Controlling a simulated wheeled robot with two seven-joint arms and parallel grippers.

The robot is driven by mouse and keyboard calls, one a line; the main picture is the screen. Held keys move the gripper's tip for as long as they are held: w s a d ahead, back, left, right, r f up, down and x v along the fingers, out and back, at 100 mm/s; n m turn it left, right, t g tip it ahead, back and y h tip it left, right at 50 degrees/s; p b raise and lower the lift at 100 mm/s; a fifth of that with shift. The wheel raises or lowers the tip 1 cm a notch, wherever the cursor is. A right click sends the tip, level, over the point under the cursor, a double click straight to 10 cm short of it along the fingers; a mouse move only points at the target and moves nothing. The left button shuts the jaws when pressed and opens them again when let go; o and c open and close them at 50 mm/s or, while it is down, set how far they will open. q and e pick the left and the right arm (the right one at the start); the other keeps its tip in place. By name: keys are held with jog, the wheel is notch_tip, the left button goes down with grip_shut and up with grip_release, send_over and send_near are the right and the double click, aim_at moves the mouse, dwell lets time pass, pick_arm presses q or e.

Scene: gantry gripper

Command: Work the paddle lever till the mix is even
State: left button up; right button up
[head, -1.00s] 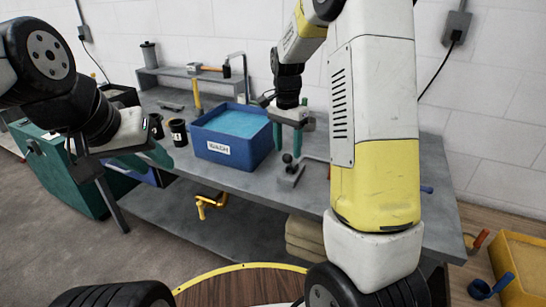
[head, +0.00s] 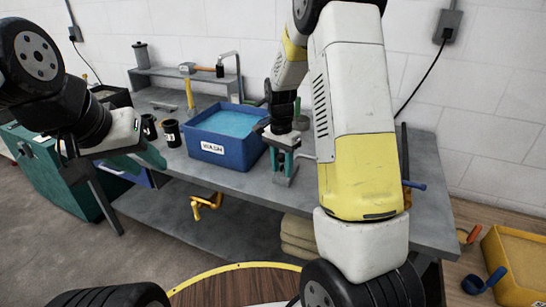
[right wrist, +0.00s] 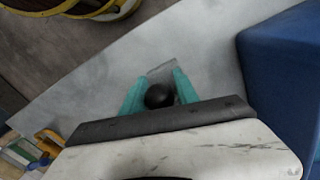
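The paddle lever appears to be the small grey fitting with a black ball knob on the bench, right of the blue tub. Its grey base (head: 283,178) shows below my right gripper (head: 281,163). In the right wrist view the black knob (right wrist: 159,96) sits between the teal fingers of my right gripper (right wrist: 160,78). The fingers are apart on either side of it; firm contact cannot be told. The blue tub (head: 225,155) holds a pale blue mix (head: 228,123), its evenness unclear. My left gripper (head: 138,160) is open and empty at the bench's left front.
Two black cups (head: 171,133) stand left of the tub. A grey shelf (head: 165,75) and a bent pipe (head: 239,70) stand behind it. A yellow crank (head: 205,202) hangs below the bench front. A yellow bin (head: 505,265) sits at the lower right.

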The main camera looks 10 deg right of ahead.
grip_shut()
dwell(1.1)
